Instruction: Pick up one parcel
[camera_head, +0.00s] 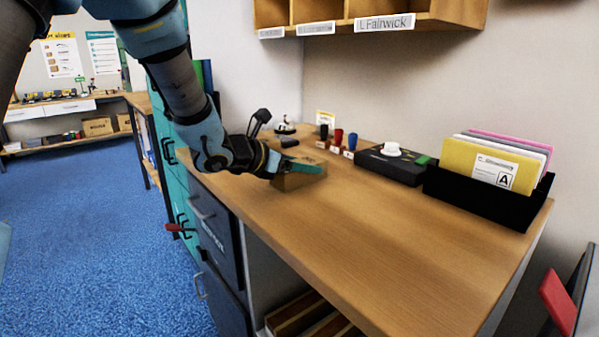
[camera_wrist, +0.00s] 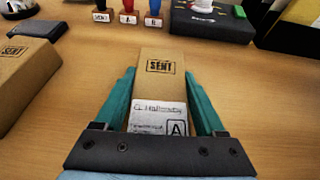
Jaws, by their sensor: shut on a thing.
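A brown carton parcel (camera_wrist: 160,85) lies between the fingers of my gripper (camera_wrist: 160,100) in the wrist view. It has a "SENT" stamp on top and a white label with a large "A". The teal fingers are shut on its two sides. In the head view the parcel (camera_head: 291,183) is at the left end of the wooden desk, partly hidden by my gripper (camera_head: 297,168). I cannot tell whether it touches the desk. A second brown parcel (camera_wrist: 22,82) with a "SENT" mark lies to the left in the wrist view.
Several stamps (camera_head: 337,137) stand behind the parcel. A black device (camera_head: 388,166) with a white knob and a black tray (camera_head: 480,196) of envelopes stand to the right. A wooden shelf (camera_head: 440,18) hangs above. The desk's (camera_head: 380,250) front and middle are clear.

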